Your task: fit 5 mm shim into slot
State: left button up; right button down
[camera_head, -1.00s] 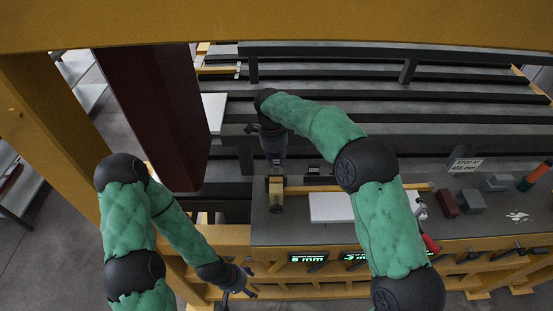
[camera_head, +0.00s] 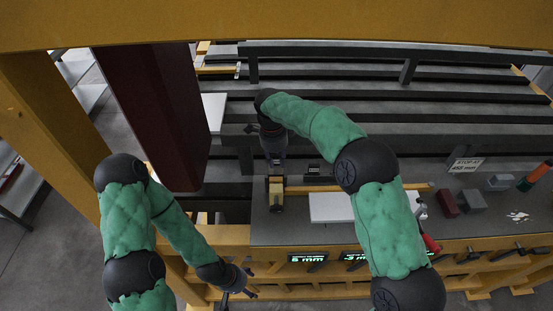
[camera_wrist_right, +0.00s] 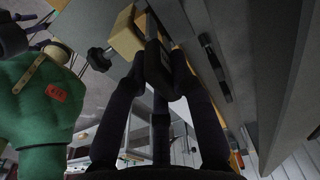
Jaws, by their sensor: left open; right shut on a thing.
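My right gripper (camera_head: 277,168) points down just behind a brass-yellow block (camera_head: 276,194) on the grey bench. In the right wrist view its fingers (camera_wrist_right: 160,82) are shut on a dark flat piece (camera_wrist_right: 156,62), which I take to be the shim. The piece is close beside the yellow block (camera_wrist_right: 126,34); I cannot tell whether they touch. The slot itself cannot be made out. My left gripper (camera_head: 247,291) is open and empty, low in front of the yellow frame, away from the block.
A white board (camera_head: 331,207) lies right of the block, partly behind my right arm. Green displays (camera_head: 308,258) line the front edge. A dark red column (camera_head: 160,115) stands left.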

aim_at(276, 166)
jog(key=shift+f+b, duration=1.85)
jog(key=shift+f, duration=1.15)
jog(key=c, duration=1)
grip_release()
jog(key=shift+r, duration=0.15)
jog(key=r, duration=0.8)
jog(key=a+r, duration=0.1)
jog(key=r, duration=0.2)
jog(key=shift+r, duration=0.4)
